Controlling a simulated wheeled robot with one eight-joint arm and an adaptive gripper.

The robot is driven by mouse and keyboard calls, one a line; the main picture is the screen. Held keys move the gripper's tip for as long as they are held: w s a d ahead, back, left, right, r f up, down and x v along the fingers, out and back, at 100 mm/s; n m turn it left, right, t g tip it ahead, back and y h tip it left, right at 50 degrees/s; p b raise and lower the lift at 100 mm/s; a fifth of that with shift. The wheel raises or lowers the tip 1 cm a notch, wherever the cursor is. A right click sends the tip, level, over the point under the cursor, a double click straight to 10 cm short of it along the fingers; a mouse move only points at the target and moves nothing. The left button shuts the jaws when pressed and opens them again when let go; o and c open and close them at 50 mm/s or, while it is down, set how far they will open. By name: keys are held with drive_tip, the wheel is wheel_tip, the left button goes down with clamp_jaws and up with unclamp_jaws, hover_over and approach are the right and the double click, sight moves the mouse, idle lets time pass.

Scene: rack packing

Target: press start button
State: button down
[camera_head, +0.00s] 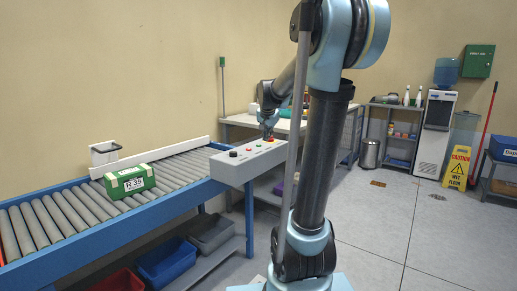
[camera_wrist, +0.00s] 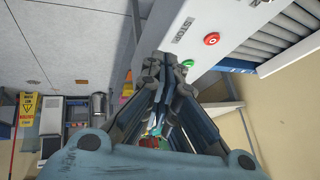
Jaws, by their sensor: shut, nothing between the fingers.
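The grey control box (camera_head: 240,170) is mounted at the right end of the roller conveyor. In the wrist view the box (camera_wrist: 185,12) carries a red button (camera_wrist: 211,39) with a STOP label beside it. My gripper (camera_head: 268,136) is over the far end of the box, pointing down. In the wrist view my gripper (camera_wrist: 162,62) is shut and empty, its fingertips right beside the green button. I cannot tell whether they touch it.
A green box (camera_head: 130,181) labelled R 35 sits on the conveyor rollers (camera_head: 60,213). A blue bin (camera_head: 166,262) and a red bin (camera_head: 118,281) are underneath. A workbench (camera_head: 240,120) stands behind the control box. A yellow wet-floor sign (camera_head: 456,167) is far right; the floor between is clear.

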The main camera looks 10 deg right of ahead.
drive_tip(key=w+r+m+t, duration=0.2)
drive_tip(key=w+r+m, duration=0.1)
drive_tip(key=w, duration=1.4)
drive_tip(key=shift+w+a, duration=0.25)
drive_tip(key=shift+w, duration=0.05)
drive_tip(key=shift+f, duration=0.2)
drive_tip(key=shift+f, duration=4.3)
drive_tip(key=shift+s+f, duration=0.1)
drive_tip(key=shift+f, duration=0.6)
drive_tip(key=shift+r, duration=0.85)
drive_tip(key=shift+r, duration=2.45)
